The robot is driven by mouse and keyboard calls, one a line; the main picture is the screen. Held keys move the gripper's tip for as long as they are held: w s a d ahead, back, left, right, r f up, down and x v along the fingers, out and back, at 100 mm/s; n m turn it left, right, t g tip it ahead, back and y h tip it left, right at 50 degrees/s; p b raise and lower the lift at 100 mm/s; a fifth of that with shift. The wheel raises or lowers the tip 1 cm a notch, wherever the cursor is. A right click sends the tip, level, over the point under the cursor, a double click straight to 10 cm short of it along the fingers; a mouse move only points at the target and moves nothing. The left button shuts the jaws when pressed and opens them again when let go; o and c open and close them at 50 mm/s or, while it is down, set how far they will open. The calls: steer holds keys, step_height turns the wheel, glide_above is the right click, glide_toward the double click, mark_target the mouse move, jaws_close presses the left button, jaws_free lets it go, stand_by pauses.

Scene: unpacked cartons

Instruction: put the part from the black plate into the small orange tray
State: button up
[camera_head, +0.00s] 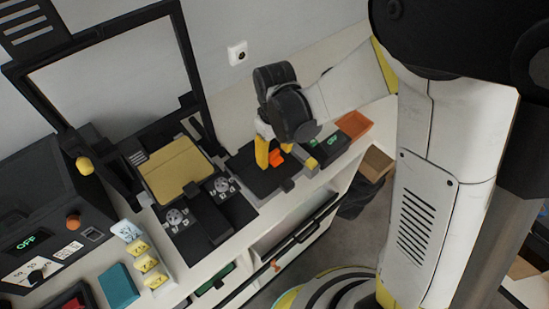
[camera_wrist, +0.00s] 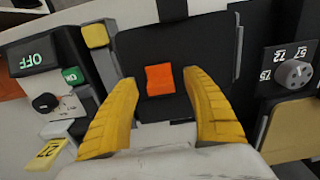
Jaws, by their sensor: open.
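An orange part (camera_head: 277,158) lies on the black plate (camera_head: 262,182). In the wrist view the orange part (camera_wrist: 160,80) sits near the middle of the black plate (camera_wrist: 205,52). My gripper (camera_head: 274,150) is above the plate with its yellow fingers spread. In the wrist view my gripper (camera_wrist: 159,88) has one finger on each side of the part, with gaps between; the height above it is hard to judge. The small orange tray (camera_head: 354,124) stands to the right on the bench, empty as far as I see; an orange strip shows at the wrist view's left edge.
A dark device with a green display (camera_head: 329,145) stands between plate and tray. A machine with a yellow pad (camera_head: 177,170) and raised framed lid stands left of the plate. An open brown carton (camera_head: 376,163) is beyond the bench's front edge.

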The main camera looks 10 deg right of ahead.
steer(key=shift+f, duration=0.5)
steer(key=shift+c, duration=0.2)
steer(key=c, duration=0.9)
steer(key=shift+r, duration=0.2)
steer(key=shift+c, duration=0.3)
